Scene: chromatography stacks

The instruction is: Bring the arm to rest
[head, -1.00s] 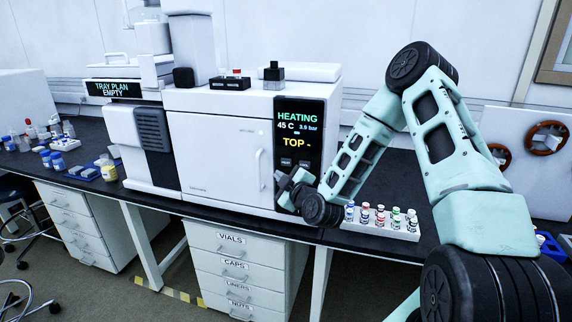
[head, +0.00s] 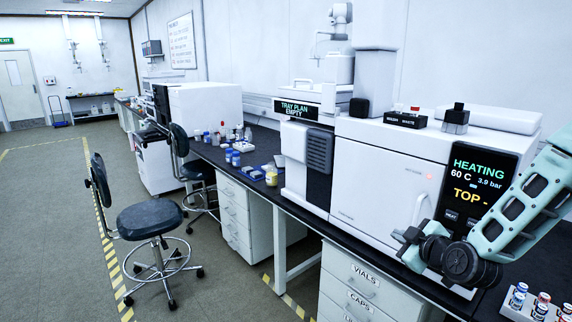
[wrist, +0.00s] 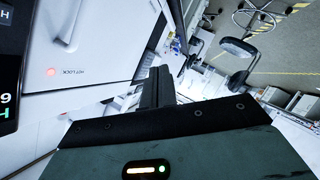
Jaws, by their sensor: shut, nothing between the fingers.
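My gripper (head: 404,243) is in front of the white oven's closed door (head: 378,184), near the door handle and beside the display panel. It is shut and empty. In the wrist view its dark fingers (wrist: 157,88) are together, and the oven door (wrist: 95,40) shows to the left with a lit red light by the words "HOT LOCK". The display panel (head: 478,190) reads HEATING, 60 C, 3.9 bar, TOP -. My forearm reaches in from the right edge of the head view.
A rack of capped vials (head: 540,305) sits on the bench at the lower right.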

